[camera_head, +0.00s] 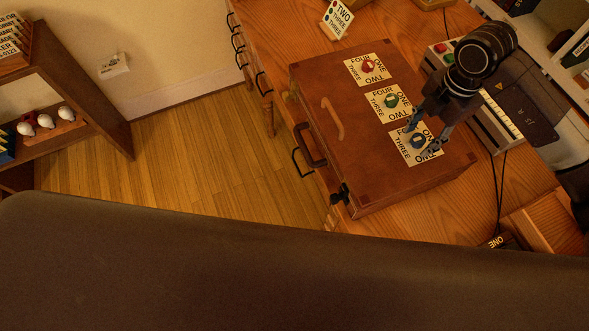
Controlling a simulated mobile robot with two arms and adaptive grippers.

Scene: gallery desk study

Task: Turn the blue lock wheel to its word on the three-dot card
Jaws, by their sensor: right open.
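The blue lock wheel (417,142) sits on a white word plate (407,157) on the lid of a brown case (330,120). It is the nearest of three wheels; the others are green (391,101) and red (368,66). ONE, TWO and THREE show on its plate, partly covered by my gripper. The wheel's pointing direction is too small to tell. My right gripper (418,141) is open, its fingers on either side of the blue wheel; contact cannot be told. The dotted card (338,20) stands behind the case, showing TWO and THREE, its top cut off. My left gripper is out of view.
The case lies on a wooden desk (280,30). A device with buttons (478,100) stands to its right, with dark cables beside it. A small ONE sign (496,242) is at lower right. A shelf (70,60) stands at left, with clear floor between.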

